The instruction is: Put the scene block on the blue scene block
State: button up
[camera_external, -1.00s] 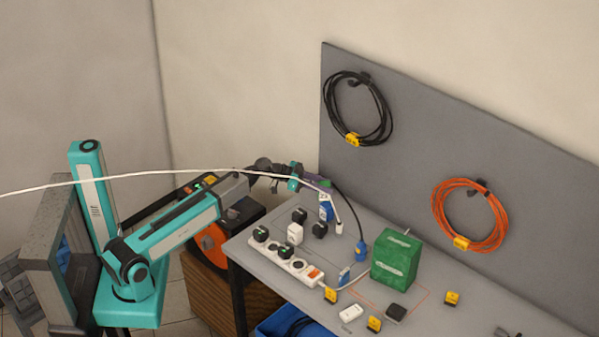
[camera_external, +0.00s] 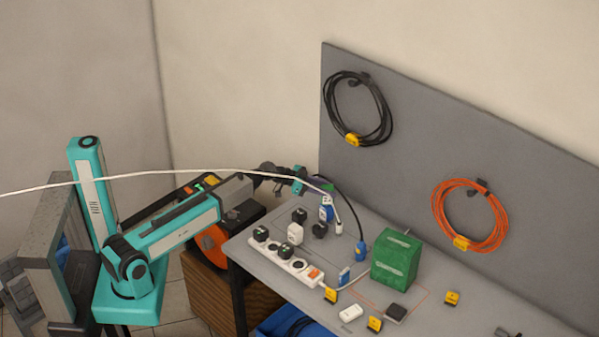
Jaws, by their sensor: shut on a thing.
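My gripper (camera_external: 333,222) hangs above the back left part of the grey table. It looks shut on a small blue-and-white block (camera_external: 326,213), partly hidden by the fingers. A blue block (camera_external: 345,277) stands on the table left of the green box, lower in the picture and slightly right of my gripper. The held block is apart from it. Which of the small blue items the task means is hard to tell at this size.
A green box (camera_external: 397,262) stands right of the blue block. A white power strip (camera_external: 287,265) with plugs, a blue connector (camera_external: 361,251) on a black cable and several yellow pieces are nearby. A grey panel (camera_external: 420,130) with coiled cables stands behind.

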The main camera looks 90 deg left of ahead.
jog(key=shift+f, duration=0.5)
jog(key=shift+f, duration=0.15)
jog(key=o, duration=1.1)
jog(key=shift+r, duration=0.25)
jog(key=b+v, duration=0.3)
jog(key=v, duration=0.9)
